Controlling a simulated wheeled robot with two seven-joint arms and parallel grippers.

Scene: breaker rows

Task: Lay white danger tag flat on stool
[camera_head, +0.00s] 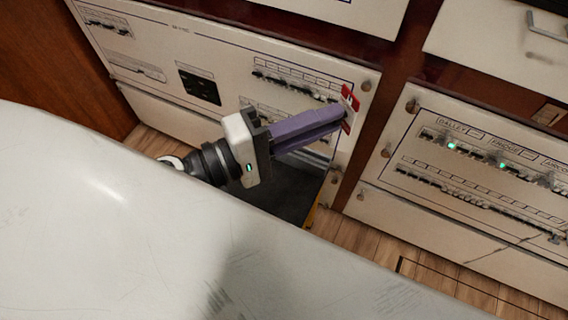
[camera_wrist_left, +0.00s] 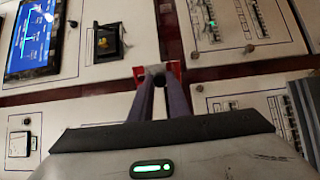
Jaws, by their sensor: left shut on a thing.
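The danger tag (camera_head: 349,107) is a small white and red piece at the fingertips of my left gripper (camera_head: 343,116). The gripper has long purple fingers, shut on the tag, and holds it up in front of the breaker panels. In the left wrist view, red and white parts of the tag (camera_wrist_left: 174,67) show on both sides of the fingertips (camera_wrist_left: 158,75). A dark flat surface (camera_head: 292,203) with a yellow edge, which looks like the stool top, lies below the gripper. My gripper and arm hide part of it. My right gripper is not in view.
A cream breaker panel (camera_head: 225,50) stands behind the gripper, and another (camera_head: 470,165) with green lights stands to the right. Wooden floor (camera_head: 365,240) shows below them. In the left wrist view a blue screen (camera_wrist_left: 38,35) is at the upper left.

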